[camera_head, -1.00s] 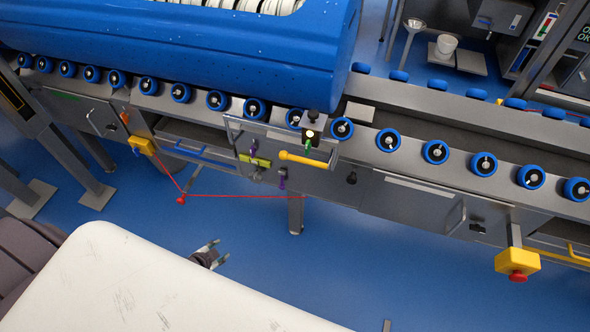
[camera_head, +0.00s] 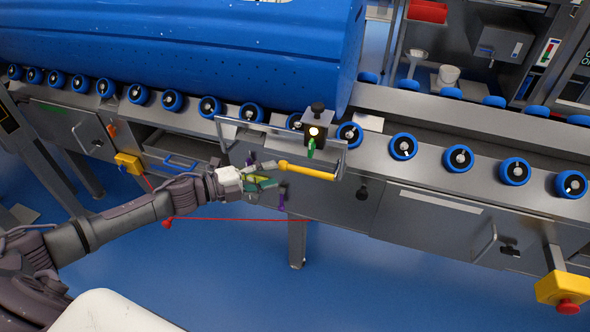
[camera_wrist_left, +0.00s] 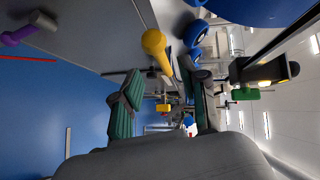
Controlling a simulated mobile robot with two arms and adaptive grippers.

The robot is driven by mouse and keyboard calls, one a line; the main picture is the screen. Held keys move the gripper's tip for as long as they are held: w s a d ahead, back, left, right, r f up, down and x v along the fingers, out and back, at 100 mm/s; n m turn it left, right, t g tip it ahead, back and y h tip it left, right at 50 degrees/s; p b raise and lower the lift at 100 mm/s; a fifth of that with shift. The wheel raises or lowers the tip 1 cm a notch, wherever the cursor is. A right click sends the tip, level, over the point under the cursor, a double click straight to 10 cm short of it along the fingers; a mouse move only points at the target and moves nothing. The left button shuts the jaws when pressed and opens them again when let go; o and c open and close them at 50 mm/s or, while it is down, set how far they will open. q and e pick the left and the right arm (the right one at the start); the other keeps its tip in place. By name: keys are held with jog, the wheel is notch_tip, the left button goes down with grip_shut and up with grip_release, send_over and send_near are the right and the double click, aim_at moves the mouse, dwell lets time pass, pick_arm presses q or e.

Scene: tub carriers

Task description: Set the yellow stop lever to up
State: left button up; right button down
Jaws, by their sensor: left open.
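The yellow stop lever (camera_head: 308,171) sticks out along the front of the conveyor, below a black box with a lit lamp (camera_head: 315,130). It lies roughly sideways, its round knob at the left end. My left gripper (camera_head: 271,175) is open just left of the knob, its fingers pointing at it. In the left wrist view the lever (camera_wrist_left: 158,52) appears in the gap ahead of the open green-padded fingers (camera_wrist_left: 166,88). I see no clear contact; the exact distance cannot be told. My right gripper is not in view.
A metal guard frame (camera_head: 232,132) surrounds the lever area. A large blue tub (camera_head: 200,60) rests on the blue rollers above. A purple-handled lever (camera_head: 281,199) and a red cord (camera_head: 230,219) are close below my gripper. A yellow box with a red button (camera_head: 562,290) hangs at right.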

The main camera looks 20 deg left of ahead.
aim_at(291, 170)
pick_arm(q)
jog(key=x, duration=0.8)
jog(key=shift+a, duration=0.1)
jog(key=shift+c, duration=0.3)
grip_shut()
